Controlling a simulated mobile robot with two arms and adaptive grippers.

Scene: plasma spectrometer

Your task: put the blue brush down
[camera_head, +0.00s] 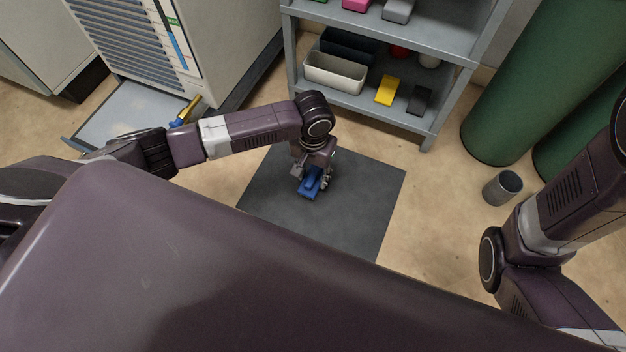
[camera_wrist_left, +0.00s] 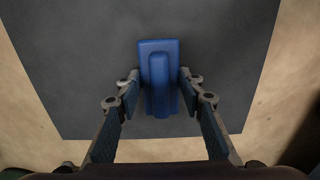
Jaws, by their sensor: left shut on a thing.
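The blue brush (camera_head: 309,187) is between the fingers of my left gripper (camera_head: 313,180), over the dark grey mat (camera_head: 365,195) on the floor. In the left wrist view the brush (camera_wrist_left: 159,78) is a blue block with a raised handle along its middle, and the left gripper's fingertips (camera_wrist_left: 158,80) close on its two sides. The dark mat (camera_wrist_left: 90,60) fills the view behind it. I cannot tell whether the brush touches the mat. My right arm shows at the right of the head view, but its gripper is out of view.
A grey shelf (camera_head: 440,110) behind the mat holds a white bin (camera_head: 334,75), a yellow block (camera_head: 386,91) and a dark block (camera_head: 419,100). A grey cup (camera_head: 502,187) and green cylinders (camera_head: 535,75) stand to the right. An open tray (camera_head: 125,112) lies at left. The mat's right part is bare.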

